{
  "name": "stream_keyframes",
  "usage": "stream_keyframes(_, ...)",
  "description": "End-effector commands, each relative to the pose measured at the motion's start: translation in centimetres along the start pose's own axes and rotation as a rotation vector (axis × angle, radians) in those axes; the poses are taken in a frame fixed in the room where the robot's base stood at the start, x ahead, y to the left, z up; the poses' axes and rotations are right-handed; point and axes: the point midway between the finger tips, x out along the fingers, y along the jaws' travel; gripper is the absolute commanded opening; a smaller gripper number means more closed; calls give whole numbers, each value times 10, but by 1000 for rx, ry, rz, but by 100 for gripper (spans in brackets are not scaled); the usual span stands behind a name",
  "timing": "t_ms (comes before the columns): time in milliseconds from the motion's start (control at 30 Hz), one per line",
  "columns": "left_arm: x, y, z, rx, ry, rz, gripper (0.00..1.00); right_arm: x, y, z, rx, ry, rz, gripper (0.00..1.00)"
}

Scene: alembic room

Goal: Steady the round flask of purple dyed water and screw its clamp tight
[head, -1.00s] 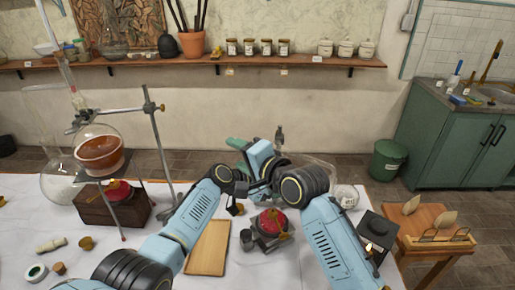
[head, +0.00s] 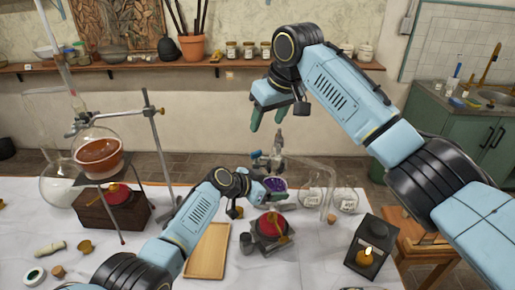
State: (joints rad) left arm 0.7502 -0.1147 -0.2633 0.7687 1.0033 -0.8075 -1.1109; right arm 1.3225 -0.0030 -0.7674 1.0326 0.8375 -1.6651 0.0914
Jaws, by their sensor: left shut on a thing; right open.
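The round flask of purple dyed water (head: 275,184) is at the back middle of the table, partly hidden by my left gripper. A metal clamp (head: 262,160) shows just above it, small and hard to make out. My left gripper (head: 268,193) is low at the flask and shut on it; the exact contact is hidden. My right gripper (head: 268,117) is raised above and behind the clamp, with its green fingers apart, pointing down and empty.
A red-topped burner (head: 269,226) and wooden board (head: 208,251) lie in front. A glass retort flask (head: 318,180) and lit lantern (head: 366,248) are on the right. A stand with a brown-liquid flask (head: 98,150) is on the left.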

Motion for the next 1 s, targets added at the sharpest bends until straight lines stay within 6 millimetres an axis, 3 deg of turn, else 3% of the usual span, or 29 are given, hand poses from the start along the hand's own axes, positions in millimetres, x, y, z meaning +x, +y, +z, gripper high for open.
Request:
stream_keyframes(167, 0, 1, 2, -1, -3, 2, 59, 15, 0, 1, -17, -13, 2, 55)
stream_keyframes(600, 0, 1, 2, -1, -3, 2, 59, 98, 1, 2, -13, -11, 4, 55)
stream_keyframes(1000, 0, 1, 2, -1, -3, 2, 59, 119, 1, 2, -14, -8, 3, 55)
